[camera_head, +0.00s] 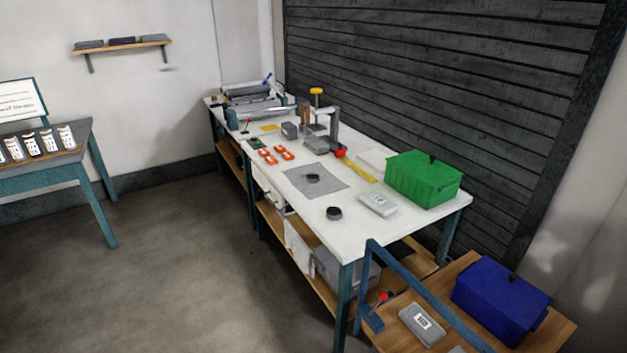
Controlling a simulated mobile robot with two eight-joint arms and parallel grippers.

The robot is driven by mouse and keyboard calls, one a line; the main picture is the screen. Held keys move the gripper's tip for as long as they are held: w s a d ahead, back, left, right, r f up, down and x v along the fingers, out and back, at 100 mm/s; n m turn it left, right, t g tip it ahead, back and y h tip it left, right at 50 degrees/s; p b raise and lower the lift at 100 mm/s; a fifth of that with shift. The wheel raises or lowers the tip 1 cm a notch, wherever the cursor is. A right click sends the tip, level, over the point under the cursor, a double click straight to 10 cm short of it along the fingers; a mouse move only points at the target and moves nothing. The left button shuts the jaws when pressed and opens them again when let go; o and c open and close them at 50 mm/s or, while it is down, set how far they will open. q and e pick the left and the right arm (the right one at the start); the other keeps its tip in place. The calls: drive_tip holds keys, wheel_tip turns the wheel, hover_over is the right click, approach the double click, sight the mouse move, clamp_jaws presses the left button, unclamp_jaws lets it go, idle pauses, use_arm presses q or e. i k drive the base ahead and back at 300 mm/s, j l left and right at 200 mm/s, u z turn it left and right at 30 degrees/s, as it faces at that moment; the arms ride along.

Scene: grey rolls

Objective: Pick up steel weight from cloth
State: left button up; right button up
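A grey cloth (330,187) lies flat on the white-topped workbench (290,210). A small dark round weight (312,178) sits on the middle of the cloth. A second dark round piece (334,213) stands on the bare bench top nearer the front edge, off the cloth. Neither of my grippers shows in this view.
A green box (424,179) and a grey labelled block (378,204) stand right of the cloth. Orange pieces (276,155) and a grey press (318,142) lie behind it. A blue box (500,303) is on a lower wooden surface. Open floor (170,260) lies left.

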sight(312, 178)
drive_tip(key=i+j, duration=0.55)
drive_tip(key=i, duration=0.15)
drive_tip(key=i+j, duration=0.6)
drive_tip(key=i, duration=0.15)
drive_tip(key=i+j, duration=0.25)
drive_tip(key=i, duration=0.15)
drive_tip(key=i+j, duration=0.2)
drive_tip(key=i, duration=0.25)
drive_tip(key=i+j+u, duration=0.1)
drive_tip(key=i+j, duration=0.15)
drive_tip(key=i, duration=0.15)
